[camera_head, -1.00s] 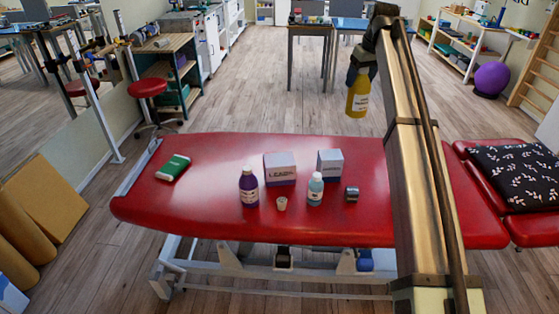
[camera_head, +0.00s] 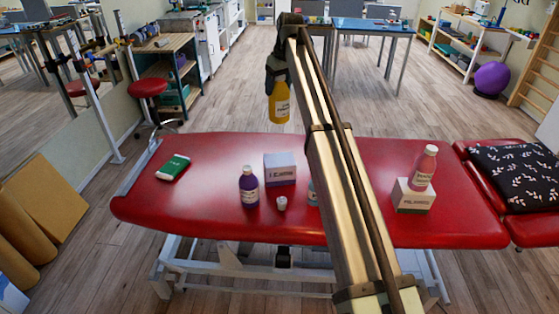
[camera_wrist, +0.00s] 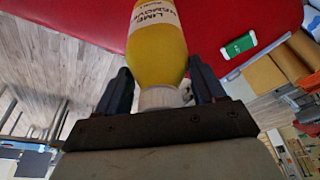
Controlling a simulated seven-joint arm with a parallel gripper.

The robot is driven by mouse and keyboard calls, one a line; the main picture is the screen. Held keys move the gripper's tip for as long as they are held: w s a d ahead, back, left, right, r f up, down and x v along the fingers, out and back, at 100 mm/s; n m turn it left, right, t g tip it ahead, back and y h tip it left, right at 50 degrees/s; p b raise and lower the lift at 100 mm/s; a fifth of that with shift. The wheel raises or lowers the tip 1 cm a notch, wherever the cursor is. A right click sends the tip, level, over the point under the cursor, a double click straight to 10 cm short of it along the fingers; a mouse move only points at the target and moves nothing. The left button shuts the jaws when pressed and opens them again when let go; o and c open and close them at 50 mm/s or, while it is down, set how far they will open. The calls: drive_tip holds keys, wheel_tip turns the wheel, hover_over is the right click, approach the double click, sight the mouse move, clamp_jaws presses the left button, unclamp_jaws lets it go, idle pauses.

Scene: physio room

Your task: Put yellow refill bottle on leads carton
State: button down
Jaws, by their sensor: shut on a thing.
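My gripper (camera_head: 277,80) is shut on the yellow refill bottle (camera_head: 280,104), which hangs upright in the air above and behind the leads carton. In the wrist view the bottle (camera_wrist: 157,42) is held at its pale neck between the two dark fingers of my gripper (camera_wrist: 162,90). The leads carton (camera_head: 280,169) is a white box with a blue-purple lower band, standing on the red treatment table (camera_head: 215,150). Its top is bare.
A green packet (camera_head: 173,167) lies left. A pink bottle (camera_head: 425,167) stands on another carton (camera_head: 412,197) at right.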

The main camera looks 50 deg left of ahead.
sight(285, 101)
wheel_tip(285, 101, down, 17)
drive_tip(key=shift+f, duration=0.2)
idle(0.7)
drive_tip(key=shift+f, duration=0.1)
drive_tip(key=shift+c, duration=0.6)
unclamp_jaws()
drive_tip(key=v, duration=1.2)
drive_tip(key=shift+d, duration=0.1)
